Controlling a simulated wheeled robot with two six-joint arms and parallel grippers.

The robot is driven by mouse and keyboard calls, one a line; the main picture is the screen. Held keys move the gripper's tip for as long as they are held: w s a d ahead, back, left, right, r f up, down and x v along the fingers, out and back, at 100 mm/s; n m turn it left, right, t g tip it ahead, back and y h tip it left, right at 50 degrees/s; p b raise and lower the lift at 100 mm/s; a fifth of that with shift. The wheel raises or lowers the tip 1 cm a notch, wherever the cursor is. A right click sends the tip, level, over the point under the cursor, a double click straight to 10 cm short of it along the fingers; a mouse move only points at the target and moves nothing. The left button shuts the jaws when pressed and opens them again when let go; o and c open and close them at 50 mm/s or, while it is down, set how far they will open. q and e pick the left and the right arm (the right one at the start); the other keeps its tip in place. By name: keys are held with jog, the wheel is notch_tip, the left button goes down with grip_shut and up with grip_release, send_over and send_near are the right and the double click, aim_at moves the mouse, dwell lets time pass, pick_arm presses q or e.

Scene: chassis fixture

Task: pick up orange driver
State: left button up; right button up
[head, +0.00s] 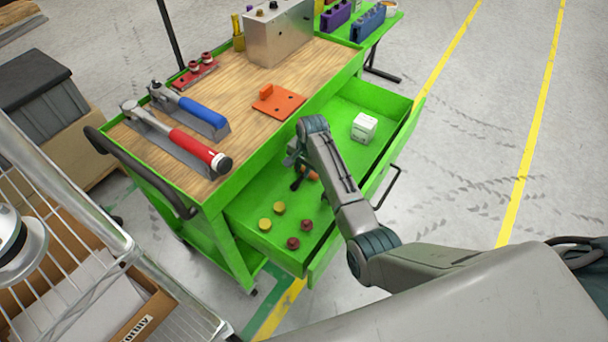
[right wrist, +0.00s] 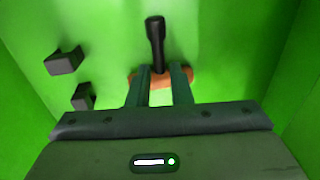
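The orange driver (right wrist: 188,76) lies in the green drawer, with an orange handle and a dark shaft (right wrist: 155,42) pointing away from my right gripper in the right wrist view. In the head view a bit of its orange (head: 313,174) shows beside my right gripper (head: 300,176), which reaches down into the drawer. In the right wrist view the two fingers (right wrist: 163,76) are apart and overlap the handle, with orange showing between and outside them. Whether they touch it is not clear. My left gripper is not in view.
The open drawer (head: 384,97) also holds a white box (head: 364,127), yellow pieces (head: 265,224) and dark red pieces (head: 307,225). Its walls stand close around my gripper. Two dark blocks (right wrist: 64,62) show left of the driver. Hammers (head: 190,145) lie on the cart top.

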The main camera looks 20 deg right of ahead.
aim_at(301, 177)
jog(key=shift+w+a+f, duration=0.1)
jog(key=shift+w+f, duration=0.1)
jog(key=shift+f, duration=1.75)
grip_shut()
jog(key=shift+r, duration=0.1)
